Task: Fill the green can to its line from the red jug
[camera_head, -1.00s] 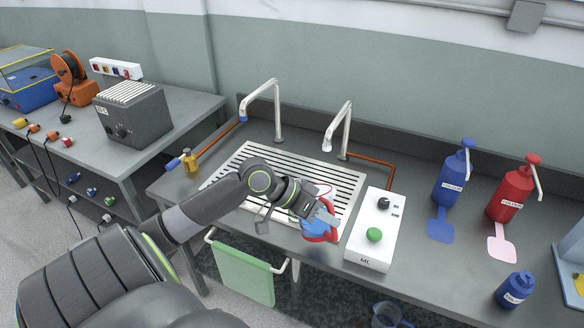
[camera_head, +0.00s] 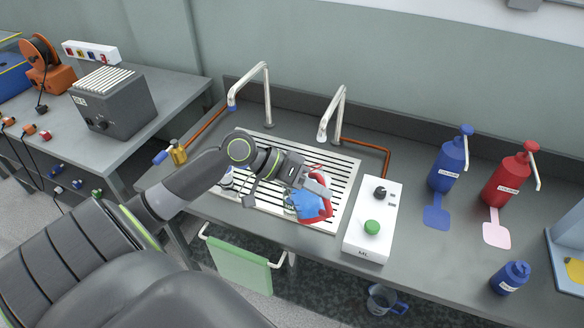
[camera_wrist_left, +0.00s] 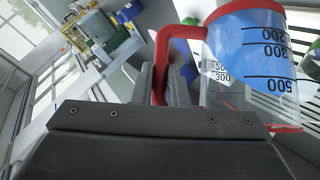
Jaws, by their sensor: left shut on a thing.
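The clear jug with red rim and handle (camera_head: 328,206) holds blue liquid and is over the front right part of the slatted drain grate. My left gripper (camera_head: 314,186) is shut on its handle. In the left wrist view the jug (camera_wrist_left: 245,55) is close, with black scale marks and blue liquid inside, and the red handle runs down between my fingers. The jug looks tilted in the head view. A pale item with green marks (camera_head: 289,211) peeks out left of the jug; I cannot tell whether it is the green can. My right gripper is not in view.
Two taps (camera_head: 266,95) (camera_head: 335,112) stand behind the grate (camera_head: 345,180). A white box with a green knob (camera_head: 372,228) is close right of the jug. Blue (camera_head: 450,165) and red (camera_head: 508,178) pump bottles stand farther right. A clear jug with a blue handle (camera_head: 382,300) is below the bench.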

